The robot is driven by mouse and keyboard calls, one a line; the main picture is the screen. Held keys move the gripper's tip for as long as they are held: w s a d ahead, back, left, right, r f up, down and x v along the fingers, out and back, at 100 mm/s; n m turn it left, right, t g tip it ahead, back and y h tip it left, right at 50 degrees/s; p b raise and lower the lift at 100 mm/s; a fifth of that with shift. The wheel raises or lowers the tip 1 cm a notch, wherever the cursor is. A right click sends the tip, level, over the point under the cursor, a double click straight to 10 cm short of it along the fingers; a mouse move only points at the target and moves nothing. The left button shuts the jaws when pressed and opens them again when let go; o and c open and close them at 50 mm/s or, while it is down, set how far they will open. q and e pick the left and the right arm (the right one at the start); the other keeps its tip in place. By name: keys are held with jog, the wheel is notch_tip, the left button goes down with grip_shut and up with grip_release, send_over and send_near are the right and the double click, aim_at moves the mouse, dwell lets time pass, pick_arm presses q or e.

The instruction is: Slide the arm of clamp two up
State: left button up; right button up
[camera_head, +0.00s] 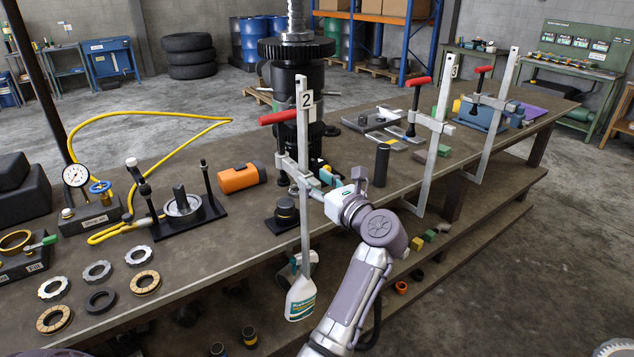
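Clamp two (304,215) stands upright at the table's front edge, with a long grey bar and a plate marked 2 near its top. Its red handle (278,117) sits on a screw left of the bar. Its sliding arm (292,170) is about midway along the bar, above the table top, and partly covered. My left gripper (322,183) is right of the bar, at about the height of the sliding arm. Its fingertips are small and overlap the clamp, so I cannot tell whether they are shut on it. My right gripper is not in view.
A dark gear column (291,85) stands close behind clamp two. Two similar clamps stand farther right, one (437,130) nearer. A black cylinder (382,165) and an orange tool (240,178) are on the table (225,255). A spray bottle (300,298) is below the edge.

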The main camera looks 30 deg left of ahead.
aim_at(306, 133)
pick_arm(q)
notch_tip(306, 133, up, 10)
dwell(0.6)
